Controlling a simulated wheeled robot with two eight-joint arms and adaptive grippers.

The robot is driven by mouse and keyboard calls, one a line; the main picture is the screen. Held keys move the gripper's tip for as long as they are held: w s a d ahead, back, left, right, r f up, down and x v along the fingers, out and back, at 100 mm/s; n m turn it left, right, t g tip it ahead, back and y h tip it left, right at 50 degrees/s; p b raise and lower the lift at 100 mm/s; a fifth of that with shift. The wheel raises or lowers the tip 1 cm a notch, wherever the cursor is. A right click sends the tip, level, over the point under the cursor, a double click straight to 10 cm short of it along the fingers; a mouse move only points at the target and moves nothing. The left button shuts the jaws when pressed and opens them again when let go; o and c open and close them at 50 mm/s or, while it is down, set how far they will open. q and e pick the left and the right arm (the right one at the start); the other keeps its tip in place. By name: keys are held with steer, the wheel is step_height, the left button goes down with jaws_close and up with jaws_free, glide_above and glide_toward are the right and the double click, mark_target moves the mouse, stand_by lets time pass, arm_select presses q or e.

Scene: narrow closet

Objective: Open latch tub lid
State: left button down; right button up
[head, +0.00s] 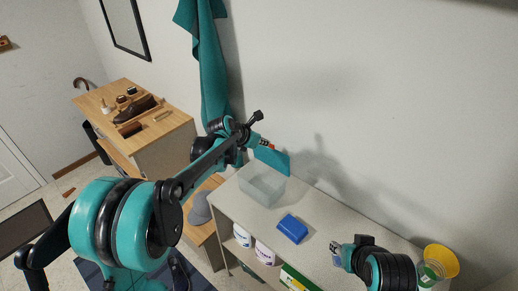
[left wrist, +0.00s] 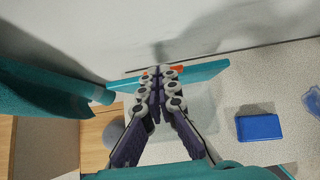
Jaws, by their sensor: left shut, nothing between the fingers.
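The clear tub (head: 262,188) stands on the pale shelf top, and part of it shows behind my fingers in the left wrist view (left wrist: 198,118). Its teal lid (head: 274,162) is tilted up at the wall side, well off the tub's mouth. In the left wrist view the lid (left wrist: 208,77) appears as a slanted teal strip with orange latches. My left gripper (head: 262,143) is at the lid's upper edge, by an orange latch. Its fingers (left wrist: 159,76) are together and hold nothing. My right gripper (head: 335,247) is over the shelf's front; its finger opening is unclear.
A blue box (head: 292,228) lies right of the tub. A yellow container (head: 440,261) stands at the far right. White tubs (head: 264,252) sit on the lower shelf. A teal cloth (head: 207,65) hangs at the wall, left of the tub. A wooden cabinet (head: 165,134) stands farther left.

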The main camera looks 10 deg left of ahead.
arm_select(q)
steer(key=w+d+g+y+p, duration=0.1)
steer(key=w+d+g+p, duration=0.1)
steer(key=w+d, duration=0.3)
steer(key=shift+w+d+y+p, duration=0.15)
steer(key=shift+w+y+p, duration=0.25)
steer(key=shift+w+p, duration=0.75)
steer(key=shift+w+b, duration=0.35)
steer(key=shift+r, duration=0.1)
